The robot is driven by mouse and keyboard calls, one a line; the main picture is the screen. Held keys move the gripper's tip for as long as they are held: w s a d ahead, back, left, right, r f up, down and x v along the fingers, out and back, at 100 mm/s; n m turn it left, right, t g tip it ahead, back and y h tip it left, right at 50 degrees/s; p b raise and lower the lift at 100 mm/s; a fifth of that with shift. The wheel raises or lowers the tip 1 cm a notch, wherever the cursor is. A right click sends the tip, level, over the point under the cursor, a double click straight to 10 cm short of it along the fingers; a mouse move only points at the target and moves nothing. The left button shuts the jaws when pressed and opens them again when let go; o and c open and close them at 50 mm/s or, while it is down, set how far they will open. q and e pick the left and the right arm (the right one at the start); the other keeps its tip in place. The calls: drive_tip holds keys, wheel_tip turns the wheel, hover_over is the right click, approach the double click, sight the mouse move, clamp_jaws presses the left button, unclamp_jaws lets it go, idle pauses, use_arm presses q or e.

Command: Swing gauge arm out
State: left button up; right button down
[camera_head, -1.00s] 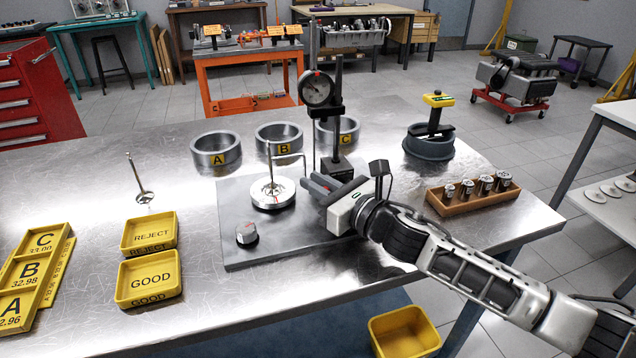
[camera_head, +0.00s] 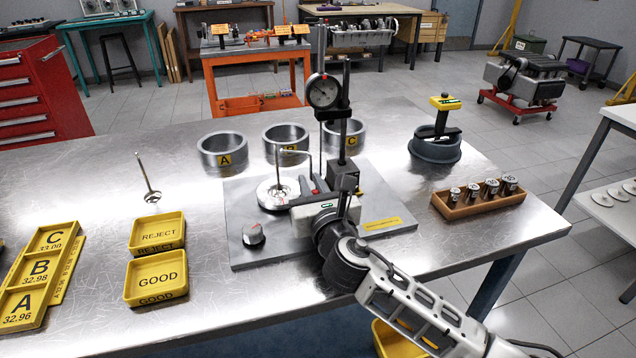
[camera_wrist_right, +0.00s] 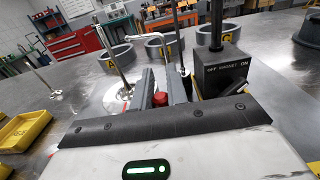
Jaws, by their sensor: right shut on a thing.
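The dial gauge (camera_head: 323,91) sits high on a black post above its magnet base (camera_head: 343,177). The base, marked OFF MAGNET ON, also shows in the right wrist view (camera_wrist_right: 222,75). A thin bent rod (camera_head: 297,153) runs level above a round metal disc (camera_head: 273,193), then turns down towards my right gripper (camera_head: 310,190). In the right wrist view my fingers (camera_wrist_right: 161,88) point forward, shut around a small red knob (camera_wrist_right: 160,99), just left of the magnet base. Whether the knob joins the bent rod is unclear. My left gripper is out of view.
Rings A (camera_head: 222,150), B (camera_head: 286,138) and C (camera_head: 345,133) stand behind the grey plate (camera_head: 385,222). Yellow REJECT (camera_head: 157,233) and GOOD (camera_head: 156,277) trays lie left. A wooden rack (camera_head: 480,198) and dark ring fixture (camera_head: 435,147) stand right.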

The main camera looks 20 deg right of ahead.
drive_tip(key=h, duration=0.1)
drive_tip(key=m+h, duration=0.1)
drive_tip(key=a+m+h, duration=0.1)
drive_tip(key=shift+w, duration=0.3)
drive_tip(key=shift+w+a+m+g+h, duration=0.15)
drive_tip(key=shift+m+h, duration=0.25)
drive_tip(key=shift+h, duration=0.25)
drive_tip(key=shift+w+d+m+g+h, duration=0.15)
drive_tip(key=shift+m+h, duration=0.25)
drive_tip(key=shift+h, duration=0.25)
drive_tip(key=shift+a, duration=0.1)
drive_tip(key=c, duration=1.4)
unclamp_jaws()
